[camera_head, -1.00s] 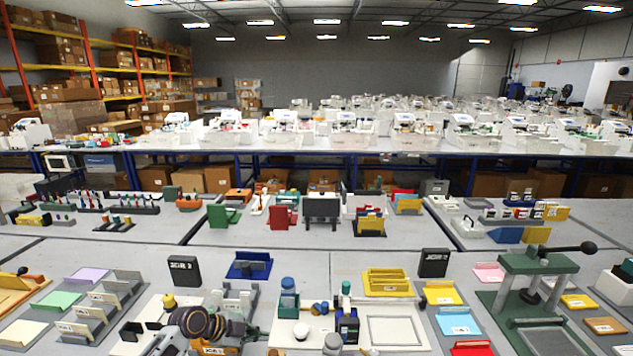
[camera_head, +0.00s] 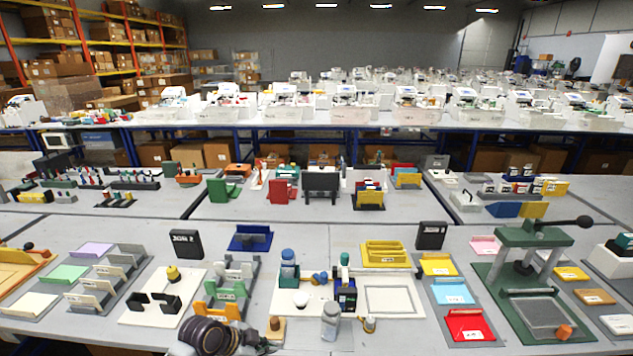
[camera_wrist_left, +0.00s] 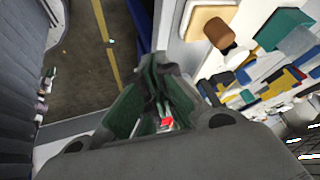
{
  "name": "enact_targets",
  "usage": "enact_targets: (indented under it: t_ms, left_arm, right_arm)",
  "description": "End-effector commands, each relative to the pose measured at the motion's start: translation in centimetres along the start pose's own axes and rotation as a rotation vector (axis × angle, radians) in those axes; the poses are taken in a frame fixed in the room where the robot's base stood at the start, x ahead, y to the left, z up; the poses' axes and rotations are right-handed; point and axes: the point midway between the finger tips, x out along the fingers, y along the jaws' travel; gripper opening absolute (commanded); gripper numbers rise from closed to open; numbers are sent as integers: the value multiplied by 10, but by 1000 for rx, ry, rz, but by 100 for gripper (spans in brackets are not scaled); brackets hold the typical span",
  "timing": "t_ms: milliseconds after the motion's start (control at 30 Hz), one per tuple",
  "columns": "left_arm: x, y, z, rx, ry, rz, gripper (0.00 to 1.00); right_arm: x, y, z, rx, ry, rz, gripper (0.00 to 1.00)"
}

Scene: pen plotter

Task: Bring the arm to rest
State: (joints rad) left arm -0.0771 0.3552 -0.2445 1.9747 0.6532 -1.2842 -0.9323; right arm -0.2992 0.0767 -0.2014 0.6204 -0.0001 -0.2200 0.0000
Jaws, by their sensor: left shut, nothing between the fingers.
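My left gripper (camera_head: 252,342) is at the near edge of the table in the head view, low in the picture, with the dark round wrist joint beside it. It is shut and empty. In the left wrist view the gripper fingers (camera_wrist_left: 153,80) are together with nothing between them. It is just beside a small brown-topped piece (camera_head: 275,325) on a tan base, which also shows in the wrist view (camera_wrist_left: 220,32). My right gripper is not in view.
A white plotter board (camera_head: 392,316) with a blue-and-black carriage (camera_head: 347,293) stands right of the gripper. A clear jar (camera_head: 330,322) is near the front edge. Orange and green holders (camera_head: 222,312) stand behind the gripper. Floor shows past the table edge in the wrist view.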

Motion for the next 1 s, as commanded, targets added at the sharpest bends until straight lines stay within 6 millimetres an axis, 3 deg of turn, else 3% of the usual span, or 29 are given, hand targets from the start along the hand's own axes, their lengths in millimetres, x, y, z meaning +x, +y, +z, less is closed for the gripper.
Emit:
enact_targets:
  t_ms: [100,600,1000]
  left_arm:
    - [-6,22,6,-107,-39,-7,0]
    - [-60,86,44,-612,-226,-137,0]
    - [-99,111,70,-889,-317,-250,0]
  right_arm:
    - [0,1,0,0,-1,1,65]
    - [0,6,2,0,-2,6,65]
    - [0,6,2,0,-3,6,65]
